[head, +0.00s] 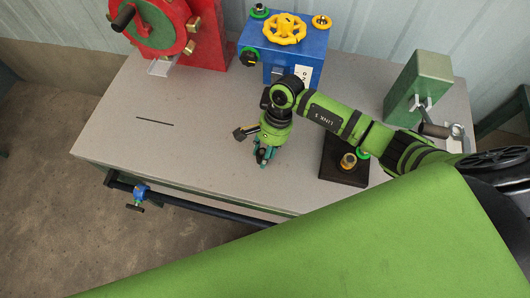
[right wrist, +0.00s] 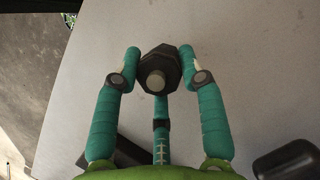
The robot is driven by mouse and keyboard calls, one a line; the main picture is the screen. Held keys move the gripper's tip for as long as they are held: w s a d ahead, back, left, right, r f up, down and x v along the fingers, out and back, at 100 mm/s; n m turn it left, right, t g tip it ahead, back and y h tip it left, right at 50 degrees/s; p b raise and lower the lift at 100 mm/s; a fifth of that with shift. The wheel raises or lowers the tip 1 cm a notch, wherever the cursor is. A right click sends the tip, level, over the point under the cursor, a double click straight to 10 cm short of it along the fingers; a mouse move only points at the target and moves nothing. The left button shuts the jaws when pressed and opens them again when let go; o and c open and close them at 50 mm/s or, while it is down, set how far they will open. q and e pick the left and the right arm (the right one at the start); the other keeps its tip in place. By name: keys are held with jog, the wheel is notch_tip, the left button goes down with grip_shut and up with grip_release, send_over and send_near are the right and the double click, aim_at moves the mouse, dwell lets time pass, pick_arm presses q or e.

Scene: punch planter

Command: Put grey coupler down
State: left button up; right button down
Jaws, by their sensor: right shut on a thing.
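My right gripper (head: 265,158) hangs fingers-down over the grey tabletop (head: 215,135), near the table's front edge in the head view. In the right wrist view its three teal fingers (right wrist: 161,72) are closed around the grey coupler, a dark grey piece with a hexagonal outline (right wrist: 160,60) and a round lighter knob end. The coupler is mostly hidden by the fingers in the head view. I cannot tell whether it touches the tabletop. My left gripper is not in view.
A blue box with a yellow handwheel (head: 286,29) stands behind the gripper, and a red machine (head: 155,22) at back left. A black base with brass and green fittings (head: 343,168) lies right of the gripper. A green block (head: 418,85) stands farther right.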

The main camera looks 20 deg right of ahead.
jog(key=shift+f, duration=0.95)
jog(key=shift+f, duration=0.1)
jog(key=c, duration=0.7)
grip_release()
